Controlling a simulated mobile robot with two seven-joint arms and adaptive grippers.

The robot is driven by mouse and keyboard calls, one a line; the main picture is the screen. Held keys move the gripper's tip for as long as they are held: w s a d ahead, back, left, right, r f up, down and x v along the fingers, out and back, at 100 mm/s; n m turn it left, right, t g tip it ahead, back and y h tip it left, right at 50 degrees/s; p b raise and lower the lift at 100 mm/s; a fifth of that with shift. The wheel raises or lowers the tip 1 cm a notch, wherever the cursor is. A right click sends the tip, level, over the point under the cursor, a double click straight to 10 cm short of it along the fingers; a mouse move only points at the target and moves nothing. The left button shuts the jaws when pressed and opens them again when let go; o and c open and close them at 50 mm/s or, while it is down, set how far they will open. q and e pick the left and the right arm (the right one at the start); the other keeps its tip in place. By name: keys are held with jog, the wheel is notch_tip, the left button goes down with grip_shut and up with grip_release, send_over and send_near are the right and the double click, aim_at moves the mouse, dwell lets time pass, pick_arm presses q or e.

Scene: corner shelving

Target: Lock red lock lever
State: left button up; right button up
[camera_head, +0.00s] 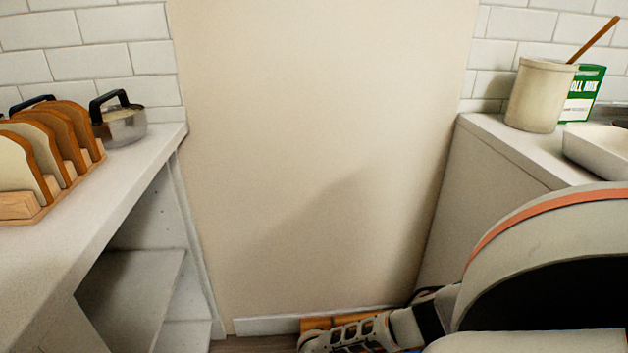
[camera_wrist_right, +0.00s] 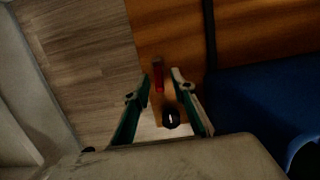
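The red lock lever (camera_wrist_right: 158,77) shows in the right wrist view as a short, narrow red bar against a brown wooden surface (camera_wrist_right: 172,40). My right gripper (camera_wrist_right: 163,84) is open. In that view the lever appears in the gap between its fingertips, nearer the left finger, with no clear contact. I cannot tell how deep the lever lies. In the head view my right gripper (camera_head: 345,335) is low at the bottom centre, beside an orange-brown wooden piece (camera_head: 315,323); the lever does not show there. My left gripper is not in view.
A dark round part (camera_wrist_right: 171,119) sits below the lever. A blue surface (camera_wrist_right: 255,105) lies to the right, floor (camera_wrist_right: 80,70) to the left. In the head view, left shelving (camera_head: 135,170) and a right counter (camera_head: 500,150) flank the wall (camera_head: 320,140); bread and crockery stand on top.

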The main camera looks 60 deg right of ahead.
jog(key=shift+r, duration=0.1)
notch_tip(320, 180, up, 12)
jog(key=s+a, duration=0.1)
jog(key=shift+s+a, duration=0.15)
jog(key=shift+a, duration=0.15)
dwell(0.3)
dwell(0.5)
